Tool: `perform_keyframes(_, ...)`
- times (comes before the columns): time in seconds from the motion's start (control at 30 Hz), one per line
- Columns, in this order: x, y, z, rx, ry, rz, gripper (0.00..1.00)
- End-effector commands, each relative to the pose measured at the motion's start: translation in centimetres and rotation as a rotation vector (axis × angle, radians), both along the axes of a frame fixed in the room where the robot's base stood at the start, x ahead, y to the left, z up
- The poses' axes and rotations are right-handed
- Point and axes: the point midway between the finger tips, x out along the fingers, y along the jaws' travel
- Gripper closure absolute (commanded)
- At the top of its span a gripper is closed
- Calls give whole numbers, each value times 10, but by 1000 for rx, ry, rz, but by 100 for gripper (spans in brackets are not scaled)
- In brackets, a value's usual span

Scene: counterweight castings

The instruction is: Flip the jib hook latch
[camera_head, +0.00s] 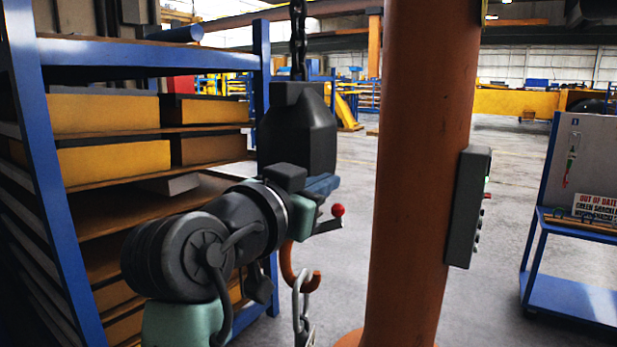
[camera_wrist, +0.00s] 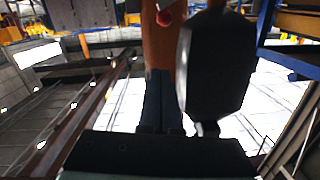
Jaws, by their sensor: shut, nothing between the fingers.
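The dark grey hook block (camera_head: 296,135) hangs on a chain, and it fills the right middle of the wrist view (camera_wrist: 217,65). The orange hook (camera_head: 290,268) hangs below it, partly hidden by my arm. A small grey lever with a red ball (camera_head: 338,210), which looks like the latch, sticks out to the right below the block. The red ball also shows at the top of the wrist view (camera_wrist: 164,17). My gripper (camera_wrist: 158,73) is shut and empty, beside the block and short of the ball in that view. In the head view my wrist hides part of the hook's upper end.
A shackle or chain link (camera_head: 302,310) hangs from the hook. A thick orange column (camera_head: 420,150) with a grey control box (camera_head: 468,205) stands close on the right. A blue shelf rack (camera_head: 50,170) is on the left, and a blue cart (camera_head: 575,285) at far right.

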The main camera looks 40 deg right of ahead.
Motion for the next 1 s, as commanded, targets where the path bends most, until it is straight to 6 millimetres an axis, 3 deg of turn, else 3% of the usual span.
perform_keyframes(0.17,16,-36,2,2,4,-3,100)
perform_keyframes(0.3,20,-35,-22,1,5,2,100)
perform_keyframes(0.5,24,-37,-38,0,2,0,100)
perform_keyframes(1.0,24,-37,-42,2,-6,1,100)
